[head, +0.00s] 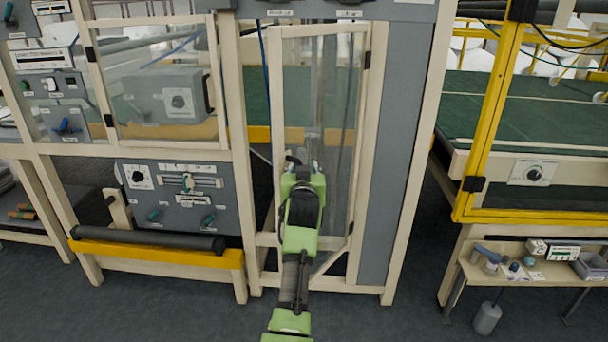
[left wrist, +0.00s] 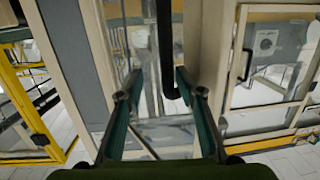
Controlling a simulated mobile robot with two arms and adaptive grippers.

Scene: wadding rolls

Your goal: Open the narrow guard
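The narrow guard (head: 341,110) is a tall clear panel in a cream frame, in the middle of the head view. Dark hinges show on its right side. I cannot tell whether it is fully closed or slightly ajar. My left gripper (head: 301,168) is in front of its left part, and my green arm hides its lower left. In the left wrist view, a black upright handle (left wrist: 165,50) stands between the two teal fingers of my left gripper (left wrist: 160,92). The fingers are apart, with visible gaps to the handle. My right gripper is not in view.
A wider clear guard (head: 155,85) and a grey control panel (head: 215,207) are to the left. A grey post panel (head: 383,150) stands just right of the narrow guard. A yellow frame (head: 490,110) and a small bench (head: 540,268) are farther right. Floor is clear in front.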

